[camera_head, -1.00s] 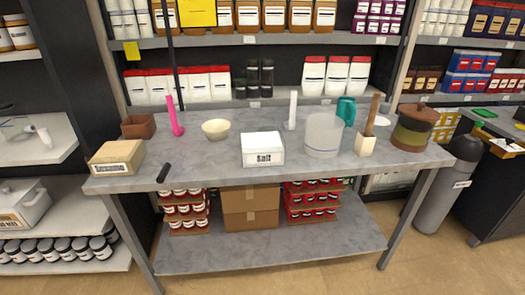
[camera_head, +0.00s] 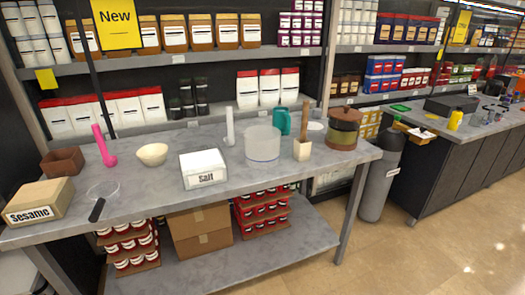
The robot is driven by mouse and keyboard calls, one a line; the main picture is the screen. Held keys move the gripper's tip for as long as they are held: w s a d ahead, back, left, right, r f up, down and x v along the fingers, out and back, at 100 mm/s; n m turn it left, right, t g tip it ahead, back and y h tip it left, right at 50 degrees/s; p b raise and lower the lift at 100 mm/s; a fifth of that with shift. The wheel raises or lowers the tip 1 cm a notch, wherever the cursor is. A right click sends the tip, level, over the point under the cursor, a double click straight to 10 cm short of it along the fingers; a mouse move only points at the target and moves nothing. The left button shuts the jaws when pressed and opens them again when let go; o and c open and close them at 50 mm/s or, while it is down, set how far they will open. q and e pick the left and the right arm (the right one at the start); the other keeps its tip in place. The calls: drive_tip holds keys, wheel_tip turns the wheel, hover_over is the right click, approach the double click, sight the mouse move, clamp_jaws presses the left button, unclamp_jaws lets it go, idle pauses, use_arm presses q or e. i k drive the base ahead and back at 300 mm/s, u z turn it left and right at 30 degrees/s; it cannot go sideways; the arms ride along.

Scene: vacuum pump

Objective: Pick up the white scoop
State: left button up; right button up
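The white scoop (camera_head: 230,127) stands upright on the grey table (camera_head: 225,205), behind the salt box and left of the clear container. Its handle points up, and its lower end is partly hidden by the salt box (camera_head: 203,170). A pink scoop (camera_head: 104,147) of similar shape stands further left, beside a cream bowl (camera_head: 152,154). Neither of my grippers shows in the head view.
A clear container (camera_head: 262,144), a teal jug (camera_head: 282,121), a wooden-handled tool in a pale block (camera_head: 302,149) and a brown pot (camera_head: 342,129) stand on the right. A sesame box (camera_head: 40,203), a strainer (camera_head: 103,193) and a brown box (camera_head: 62,162) are left. The front middle is clear.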

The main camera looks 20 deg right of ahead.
sight(229, 141)
drive_tip(key=u, duration=0.5)
drive_tip(key=k, duration=0.55)
drive_tip(key=u, duration=1)
drive_tip(key=i, duration=1.15)
drive_tip(key=z, duration=0.9)
drive_tip(key=i, duration=0.5)
drive_tip(key=z, duration=0.55)
